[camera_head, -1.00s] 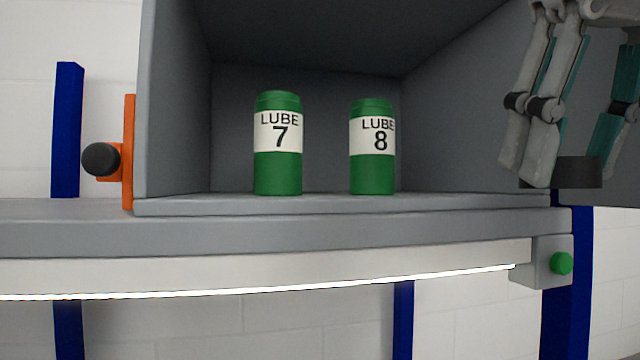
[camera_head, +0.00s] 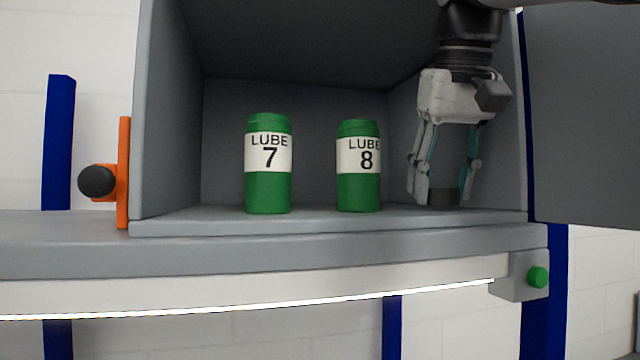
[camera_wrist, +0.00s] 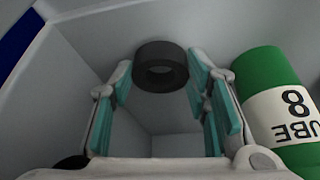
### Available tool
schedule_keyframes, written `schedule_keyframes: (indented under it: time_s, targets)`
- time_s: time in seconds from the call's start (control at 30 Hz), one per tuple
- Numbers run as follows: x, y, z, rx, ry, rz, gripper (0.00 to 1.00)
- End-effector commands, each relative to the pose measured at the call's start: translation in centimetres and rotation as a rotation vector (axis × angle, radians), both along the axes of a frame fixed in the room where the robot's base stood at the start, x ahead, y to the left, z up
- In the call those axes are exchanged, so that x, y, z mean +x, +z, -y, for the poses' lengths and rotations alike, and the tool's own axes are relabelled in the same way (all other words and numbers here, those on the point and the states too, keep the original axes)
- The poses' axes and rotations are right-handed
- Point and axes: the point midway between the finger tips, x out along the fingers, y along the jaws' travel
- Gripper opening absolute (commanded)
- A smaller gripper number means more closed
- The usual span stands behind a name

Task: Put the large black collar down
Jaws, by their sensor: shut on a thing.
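The large black collar (camera_head: 443,198) is a short thick dark ring between my fingertips, inside the grey cabinet at its right side. My gripper (camera_head: 442,188) points down and is shut on it. In the wrist view the collar (camera_wrist: 160,50) shows its round hole, with a teal-padded finger of my gripper (camera_wrist: 160,78) on each side. The collar is at or very near the cabinet floor (camera_head: 310,221); I cannot tell whether it touches.
Green bottles LUBE 7 (camera_head: 268,190) and LUBE 8 (camera_head: 358,192) stand upright left of my gripper. LUBE 8 (camera_wrist: 268,82) is close by in the wrist view. The cabinet's right wall is close on the other side. An orange latch (camera_head: 123,175) with a black knob is at the left edge.

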Motion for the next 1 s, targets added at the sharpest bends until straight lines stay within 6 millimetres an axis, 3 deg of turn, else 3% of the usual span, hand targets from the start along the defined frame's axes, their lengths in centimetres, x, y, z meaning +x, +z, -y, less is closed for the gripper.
schedule_keyframes:
  time_s: [0.03,0.57,0.6,0.67,1.0]
  targets:
    - [0.64,0.0,0.02,0.004,0.004,0.001,0.06]
    - [0.52,-0.84,-0.1,0.0,0.001,0.001,0.06]
    - [0.54,-0.81,-0.09,0.0,0.001,0.002,0.52]
    - [0.54,-0.81,-0.08,0.0,0.001,0.002,0.64]
    - [0.55,-0.73,-0.03,0.0,0.0,0.001,0.64]
